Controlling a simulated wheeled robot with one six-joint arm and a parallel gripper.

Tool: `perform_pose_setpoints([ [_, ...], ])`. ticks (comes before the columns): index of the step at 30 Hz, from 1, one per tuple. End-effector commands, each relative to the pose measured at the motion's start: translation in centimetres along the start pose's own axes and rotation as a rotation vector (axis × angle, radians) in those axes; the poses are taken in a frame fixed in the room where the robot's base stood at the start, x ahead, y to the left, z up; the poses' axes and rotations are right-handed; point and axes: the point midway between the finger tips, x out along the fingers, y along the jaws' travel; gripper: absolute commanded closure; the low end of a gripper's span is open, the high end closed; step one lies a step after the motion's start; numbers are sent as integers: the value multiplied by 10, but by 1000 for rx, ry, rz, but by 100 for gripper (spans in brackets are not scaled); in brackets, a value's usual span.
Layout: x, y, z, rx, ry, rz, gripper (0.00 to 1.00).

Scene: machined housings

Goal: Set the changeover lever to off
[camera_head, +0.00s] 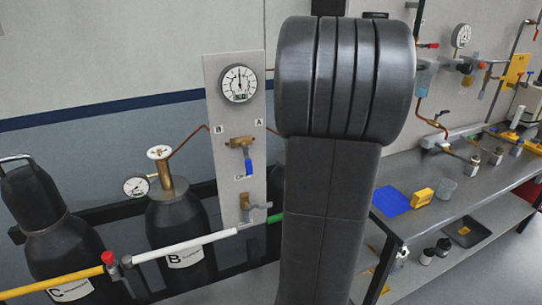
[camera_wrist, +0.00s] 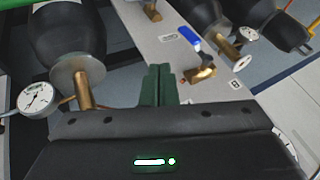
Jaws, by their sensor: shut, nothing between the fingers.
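The changeover lever has a blue handle (camera_head: 248,160) on a brass body (camera_head: 240,142), mounted on an upright light-grey panel (camera_head: 220,112). Its handle hangs down, close to the OFF label (camera_head: 240,177) below it; the A and B labels sit above, to either side. In the wrist view the scene is turned, and the blue handle (camera_wrist: 189,39) and brass body (camera_wrist: 203,72) appear right of the fingers. My gripper (camera_wrist: 158,72) shows two green fingers together, empty, beside the lever with no visible contact. In the head view my arm hides the gripper.
A round gauge (camera_head: 239,84) tops the panel, and another valve with a grey handle (camera_head: 256,207) sits low. Black cylinders, B (camera_head: 182,222) and C (camera_head: 60,230), stand left behind a white-and-yellow rail (camera_head: 190,244). A bench (camera_head: 440,195) with small items stands right.

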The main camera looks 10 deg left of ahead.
Motion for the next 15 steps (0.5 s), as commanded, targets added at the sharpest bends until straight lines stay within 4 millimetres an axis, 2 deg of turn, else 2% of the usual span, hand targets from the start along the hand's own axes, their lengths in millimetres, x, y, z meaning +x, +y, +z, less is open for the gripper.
perform_pose_setpoints([
  [9,69,-1,0,2,-6,-2,100],
  [11,80,-1,0,2,-5,-1,100],
  [15,89,-21,1,-2,-3,0,100],
])
